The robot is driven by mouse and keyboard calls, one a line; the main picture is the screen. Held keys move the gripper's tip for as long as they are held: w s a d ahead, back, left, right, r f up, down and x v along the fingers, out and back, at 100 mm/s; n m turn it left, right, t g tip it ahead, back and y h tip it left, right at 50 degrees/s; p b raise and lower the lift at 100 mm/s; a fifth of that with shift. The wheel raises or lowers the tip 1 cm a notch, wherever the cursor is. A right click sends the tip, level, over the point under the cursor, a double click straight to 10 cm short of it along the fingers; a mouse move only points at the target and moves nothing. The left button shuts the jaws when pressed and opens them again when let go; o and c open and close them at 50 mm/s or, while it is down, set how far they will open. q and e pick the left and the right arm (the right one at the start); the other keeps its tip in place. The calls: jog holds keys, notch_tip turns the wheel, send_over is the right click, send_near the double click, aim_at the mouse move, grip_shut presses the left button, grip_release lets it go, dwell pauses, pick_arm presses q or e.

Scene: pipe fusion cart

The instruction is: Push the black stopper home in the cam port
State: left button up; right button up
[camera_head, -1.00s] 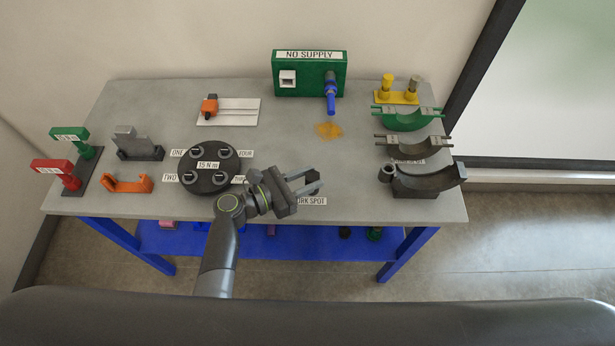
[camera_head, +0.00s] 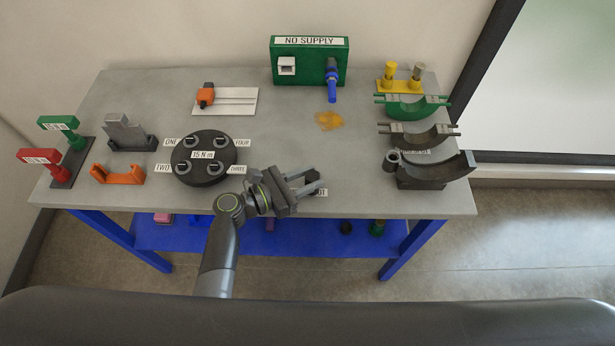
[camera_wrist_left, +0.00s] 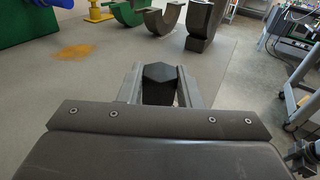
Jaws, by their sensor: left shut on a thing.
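My left gripper (camera_head: 314,183) is shut on the black stopper. It is over the front of the grey table, right of the black round plate. In the left wrist view the stopper (camera_wrist_left: 158,84) is a dark block with an angular top, between the two grey fingers (camera_wrist_left: 159,88). A dark grey curved saddle (camera_head: 436,173) stands at the table's right front, with a short upright cylinder (camera_head: 393,159) at its left end. I cannot tell whether this cylinder is the cam port. The gripper is left of it, clearly apart.
The black round plate (camera_head: 203,172) with several labelled posts stands left of my gripper. Two more saddles, green (camera_head: 410,112) and grey (camera_head: 415,140), stand behind the dark one. An orange-yellow patch (camera_head: 328,121) lies mid-table. The table (camera_head: 310,145) is clear behind the gripper.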

pick_arm(q)
jog(key=o, duration=1.1)
jog(key=shift+c, duration=0.2)
jog(key=b+v, duration=0.4)
jog(key=v, duration=1.3)
jog(key=shift+a, duration=0.2)
jog(key=shift+s+r, duration=0.1)
